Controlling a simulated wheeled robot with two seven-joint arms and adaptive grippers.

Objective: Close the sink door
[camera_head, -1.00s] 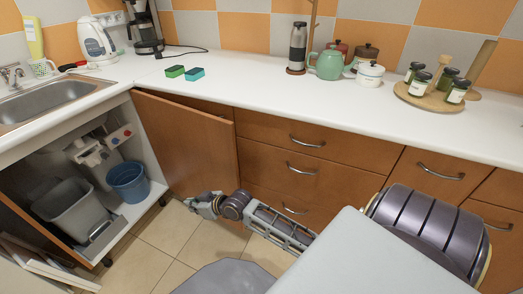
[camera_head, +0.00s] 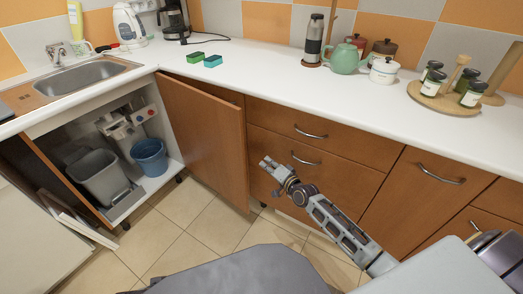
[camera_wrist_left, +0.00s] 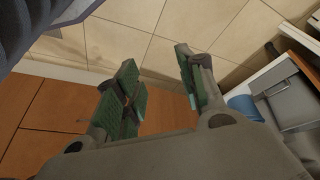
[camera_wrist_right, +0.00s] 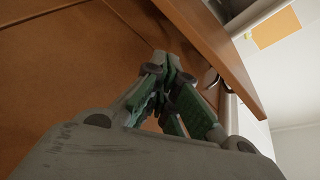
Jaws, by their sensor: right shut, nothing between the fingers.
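The brown wooden sink door (camera_head: 208,135) stands swung open at the right side of the sink cabinet (camera_head: 80,130), angled toward the drawers. In the head view my right gripper (camera_head: 267,167) is just right of the door's free edge, in front of the drawer fronts. In the right wrist view my right gripper (camera_wrist_right: 172,68) has its fingers together and empty, with the door's wooden edge (camera_wrist_right: 215,45) above and to the right; contact cannot be told. My left gripper (camera_wrist_left: 160,65) shows only in its wrist view, fingers apart and empty, above the floor.
A grey bin (camera_head: 97,178) and a blue bucket (camera_head: 149,158) stand inside the open cabinet. Drawers (camera_head: 310,155) with metal handles line the right. The white counter (camera_head: 270,85) carries sponges, a teapot and jars. Tiled floor (camera_head: 190,220) before the door is clear.

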